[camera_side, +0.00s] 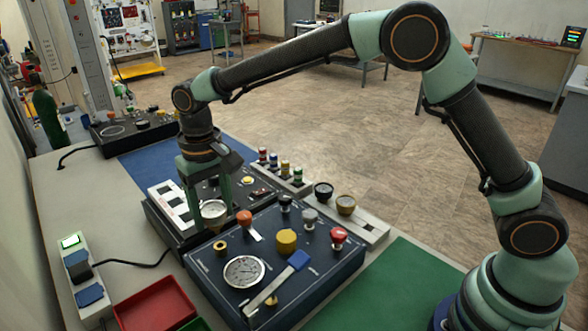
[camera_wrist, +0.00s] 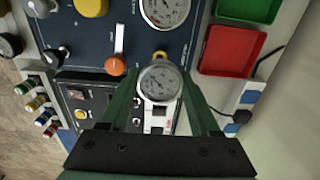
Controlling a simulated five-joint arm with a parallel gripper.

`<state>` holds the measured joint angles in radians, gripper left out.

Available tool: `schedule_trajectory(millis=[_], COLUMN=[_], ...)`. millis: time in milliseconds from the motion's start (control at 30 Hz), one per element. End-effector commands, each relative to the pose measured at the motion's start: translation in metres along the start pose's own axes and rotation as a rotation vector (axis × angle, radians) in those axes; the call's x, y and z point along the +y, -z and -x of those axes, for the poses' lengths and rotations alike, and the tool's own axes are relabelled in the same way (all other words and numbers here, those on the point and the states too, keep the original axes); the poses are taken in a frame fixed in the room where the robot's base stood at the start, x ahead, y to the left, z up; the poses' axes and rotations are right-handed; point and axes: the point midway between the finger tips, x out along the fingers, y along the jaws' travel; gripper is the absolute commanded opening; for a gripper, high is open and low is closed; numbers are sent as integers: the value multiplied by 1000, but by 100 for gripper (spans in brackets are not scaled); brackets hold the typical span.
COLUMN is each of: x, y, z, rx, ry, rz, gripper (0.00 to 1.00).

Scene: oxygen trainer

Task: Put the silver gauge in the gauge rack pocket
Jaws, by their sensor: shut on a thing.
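My gripper (camera_side: 205,205) points down over the dark box behind the blue panel. It is shut on the silver gauge (camera_side: 213,209), a round white-faced dial with a silver rim. In the wrist view the gauge (camera_wrist: 160,82) sits between the two green fingertips, its face toward the camera. I cannot tell how far its underside is above the box. The gauge rack (camera_side: 378,236) is a pale strip beyond the panel's right side. It holds a black gauge (camera_side: 323,190) and a brass-coloured gauge (camera_side: 346,203); a dark opening shows near its front end.
The blue panel (camera_side: 205,264) carries a large fixed dial (camera_side: 243,271), several knobs and a blue-handled lever (camera_side: 285,275). A row of small coloured fittings (camera_side: 284,167) stands behind it. A red tray (camera_side: 158,306) and a power strip (camera_side: 82,270) lie left. The green mat (camera_side: 395,290) is mostly clear.

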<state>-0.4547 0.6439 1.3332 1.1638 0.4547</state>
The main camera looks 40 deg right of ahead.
Motion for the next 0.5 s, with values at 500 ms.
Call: schedule_trajectory(millis=[500], x=[0], y=[1], z=[9], rx=[3], ry=[1], rz=[0], gripper=[14])
